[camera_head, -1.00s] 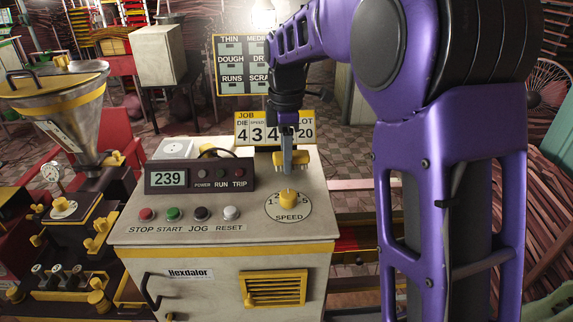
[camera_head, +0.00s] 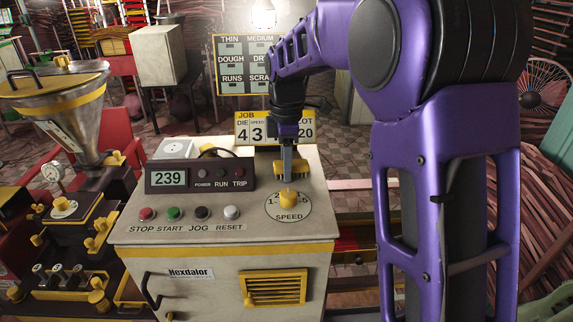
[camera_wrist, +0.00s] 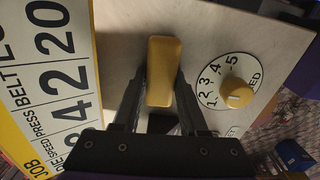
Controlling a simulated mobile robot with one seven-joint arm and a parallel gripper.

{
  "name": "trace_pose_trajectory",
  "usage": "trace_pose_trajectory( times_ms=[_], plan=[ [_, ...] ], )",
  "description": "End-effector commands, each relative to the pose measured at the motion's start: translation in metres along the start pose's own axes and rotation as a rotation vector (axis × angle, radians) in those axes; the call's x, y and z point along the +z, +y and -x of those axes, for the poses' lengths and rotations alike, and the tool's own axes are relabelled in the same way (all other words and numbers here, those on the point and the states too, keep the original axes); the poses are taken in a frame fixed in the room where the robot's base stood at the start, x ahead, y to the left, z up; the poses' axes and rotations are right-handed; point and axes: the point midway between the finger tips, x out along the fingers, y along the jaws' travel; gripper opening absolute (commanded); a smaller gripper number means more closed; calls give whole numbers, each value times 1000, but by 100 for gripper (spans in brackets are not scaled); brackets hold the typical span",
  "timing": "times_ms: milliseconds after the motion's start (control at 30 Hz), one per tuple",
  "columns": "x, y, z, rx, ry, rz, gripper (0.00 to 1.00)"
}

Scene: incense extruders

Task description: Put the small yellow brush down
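The small yellow brush (camera_head: 292,168) is at the back right of the machine cabinet's pale top (camera_head: 262,170), behind the speed dial. My gripper (camera_head: 288,155) points down from above with its fingers on the brush. In the wrist view the brush's yellow back (camera_wrist: 163,72) lies between the two fingertips of my gripper (camera_wrist: 162,84), which appear to touch its sides. The brush is low over the top or at it; I cannot tell whether its bristles touch.
The yellow speed knob (camera_head: 288,199) stands just in front of the brush. The display box (camera_head: 199,177) is to the left. A yellow-edged number board (camera_head: 252,129) stands close behind. Free top lies between box and dial.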

Motion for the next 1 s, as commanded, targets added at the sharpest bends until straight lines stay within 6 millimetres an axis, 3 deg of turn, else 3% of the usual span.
trace_pose_trajectory(
  times_ms=[33, 100, 567, 767, 1000],
  plan=[
    [0, -3, -7, -17, -2, 0, 59],
    [0, -4, -8, -20, -2, 0, 69],
    [0, -5, -5, -26, -3, 0, 69],
    [1, 0, 35, -16, -2, -1, 69],
    [2, 5, 98, -11, -2, 0, 69]
  ],
)
